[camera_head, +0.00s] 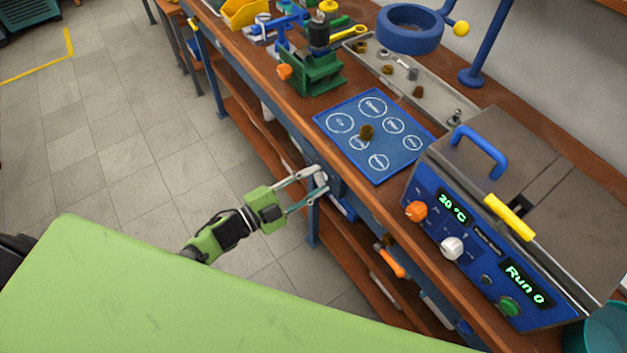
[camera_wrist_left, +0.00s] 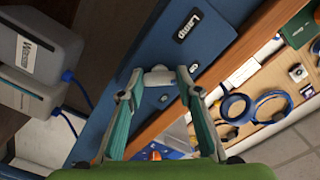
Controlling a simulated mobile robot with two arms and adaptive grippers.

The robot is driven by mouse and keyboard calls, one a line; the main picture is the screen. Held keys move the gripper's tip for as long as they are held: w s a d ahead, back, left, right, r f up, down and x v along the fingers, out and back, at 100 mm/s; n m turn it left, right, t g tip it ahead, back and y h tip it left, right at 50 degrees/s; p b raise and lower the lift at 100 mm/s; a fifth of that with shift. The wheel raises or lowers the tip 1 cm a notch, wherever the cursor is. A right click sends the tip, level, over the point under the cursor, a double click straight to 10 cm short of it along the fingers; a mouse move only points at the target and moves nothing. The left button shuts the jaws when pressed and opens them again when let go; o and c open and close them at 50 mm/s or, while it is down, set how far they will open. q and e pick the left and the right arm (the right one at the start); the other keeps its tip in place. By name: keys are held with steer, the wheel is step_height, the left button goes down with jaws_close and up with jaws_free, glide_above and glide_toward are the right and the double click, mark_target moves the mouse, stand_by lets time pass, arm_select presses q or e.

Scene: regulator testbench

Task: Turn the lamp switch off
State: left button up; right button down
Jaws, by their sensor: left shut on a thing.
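The lamp switch (camera_wrist_left: 158,77) is a small whitish lever on a dark blue panel (camera_wrist_left: 205,55) with a black "Lamp" label (camera_wrist_left: 190,27). In the left wrist view, it sits between the fingertips. My left gripper (camera_head: 318,182) is at the bench's front edge, and it also shows in the left wrist view (camera_wrist_left: 158,80). It is shut on the lamp switch, with its fingers still well apart. Whether the switch is on or off cannot be told. The right gripper is in neither view.
On the bench are a blue mat (camera_head: 381,172) with circles, a green vise (camera_head: 312,76), a long tray (camera_head: 436,93) and a blue test unit (camera_head: 470,262) reading "20 °C" and "Run 0". Shelves lie below. The tiled floor (camera_head: 130,150) is clear at left.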

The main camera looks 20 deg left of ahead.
arm_select(q)
steer(key=o, duration=1.1)
steer(key=shift+o, duration=0.2)
steer(key=shift+s, duration=0.1)
steer(key=v, duration=1.2)
